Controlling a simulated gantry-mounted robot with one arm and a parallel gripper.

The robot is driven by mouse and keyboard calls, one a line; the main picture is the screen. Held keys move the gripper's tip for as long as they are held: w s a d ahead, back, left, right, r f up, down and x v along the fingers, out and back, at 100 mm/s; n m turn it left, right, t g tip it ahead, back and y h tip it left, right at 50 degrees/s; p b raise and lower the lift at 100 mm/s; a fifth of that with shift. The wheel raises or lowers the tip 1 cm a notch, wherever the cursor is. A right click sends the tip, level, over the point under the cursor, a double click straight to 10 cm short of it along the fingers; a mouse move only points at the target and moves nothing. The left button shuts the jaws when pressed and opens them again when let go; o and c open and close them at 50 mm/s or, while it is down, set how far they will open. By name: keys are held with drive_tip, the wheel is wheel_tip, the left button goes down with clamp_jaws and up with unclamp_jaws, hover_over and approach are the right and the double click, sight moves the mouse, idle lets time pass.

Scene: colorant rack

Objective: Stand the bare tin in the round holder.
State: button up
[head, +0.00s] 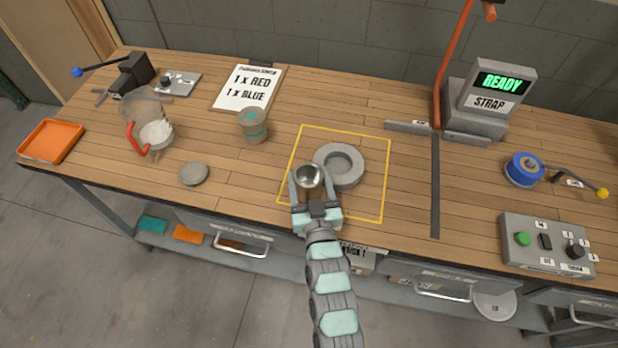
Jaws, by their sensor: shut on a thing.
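The bare tin (308,176) is a small open-topped metal cup in the head view. My gripper (307,184) has its two fingers on either side of the tin and is shut on it. The tin looks roughly upright, with its dark inside showing. The round holder (349,177) is a thick grey ring with a round recess, lying on the bench inside a yellow outline. The tin is just left of and nearer than the holder, not in its recess. I cannot tell how high the tin is above the bench, and its lower part is partly hidden by my gripper.
A grey tin with a green mark (254,127) stands left of the outline (383,200). A grey disc (194,173) and a clear jug with a red handle (150,125) are further left. A dark strip (435,190) and a READY machine (485,100) are right.

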drive_tip(key=shift+f, duration=0.15)
drive_tip(key=o, duration=1.3)
drive_tip(key=shift+o, duration=0.2)
